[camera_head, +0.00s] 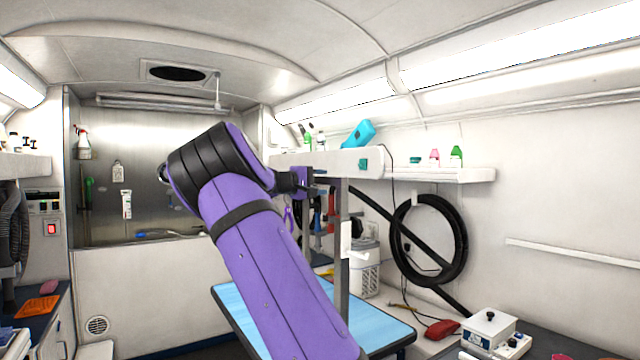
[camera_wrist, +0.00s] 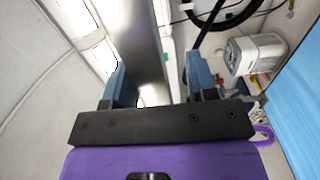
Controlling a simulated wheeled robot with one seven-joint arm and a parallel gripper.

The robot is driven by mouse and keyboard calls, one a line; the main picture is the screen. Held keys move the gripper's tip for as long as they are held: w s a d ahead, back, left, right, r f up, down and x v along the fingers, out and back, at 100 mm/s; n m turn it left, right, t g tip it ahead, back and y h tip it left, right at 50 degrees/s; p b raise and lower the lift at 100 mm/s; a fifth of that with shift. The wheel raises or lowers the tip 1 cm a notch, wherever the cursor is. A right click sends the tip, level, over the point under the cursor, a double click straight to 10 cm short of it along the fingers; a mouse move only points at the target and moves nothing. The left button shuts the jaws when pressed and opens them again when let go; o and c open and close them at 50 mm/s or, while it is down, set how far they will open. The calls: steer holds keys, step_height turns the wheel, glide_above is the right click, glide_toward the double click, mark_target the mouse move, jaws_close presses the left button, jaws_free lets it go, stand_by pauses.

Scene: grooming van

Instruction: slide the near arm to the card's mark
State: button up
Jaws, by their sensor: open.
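A grey metal upright (camera_head: 342,265) rises from the blue grooming table (camera_head: 400,330), with a white card (camera_head: 346,240) partway up it. My gripper (camera_head: 312,181) is level with the upper part of this upright, at or just beside it. In the wrist view, my gripper (camera_wrist: 158,82) has its two blue-grey fingers apart, and a grey metal bar (camera_wrist: 138,35) runs between and past them. I cannot tell whether either finger touches the bar. The card's mark is too small to read. My own arm hides part of the table and the upright's surroundings.
A wall shelf (camera_head: 440,175) with bottles stands behind the upright. A black hose coil (camera_head: 460,240) hangs on the right wall. A white canister (camera_head: 368,275) stands behind the table. A purple loop (camera_head: 288,220) hangs below my gripper. A worktop with a white box (camera_head: 488,328) is at the lower right.

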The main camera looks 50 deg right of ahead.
steer(key=v, duration=1)
steer(key=shift+a, duration=0.4)
stand_by(0.5)
steer(key=s+a+f+t+y, duration=0.2)
steer(key=s+f+t+y, duration=0.1)
steer(key=s+f+y, duration=0.75)
steer(key=s+a+f+n+t+y, duration=0.1)
steer(key=s+a+f+t+y, duration=0.1)
steer(key=s+a, duration=1.1)
steer(key=s+a+f+n+t+y, duration=0.1)
steer(key=s+a+f+t+y, duration=0.2)
steer(key=s+a, duration=1)
steer(key=a+t+y, duration=0.1)
steer(key=a+y, duration=0.1)
steer(key=shift+s+a+n+t, duration=0.25)
steer(key=shift+s+n+t, duration=0.1)
steer(key=shift+n+t, duration=0.05)
steer(key=shift+f, duration=0.1)
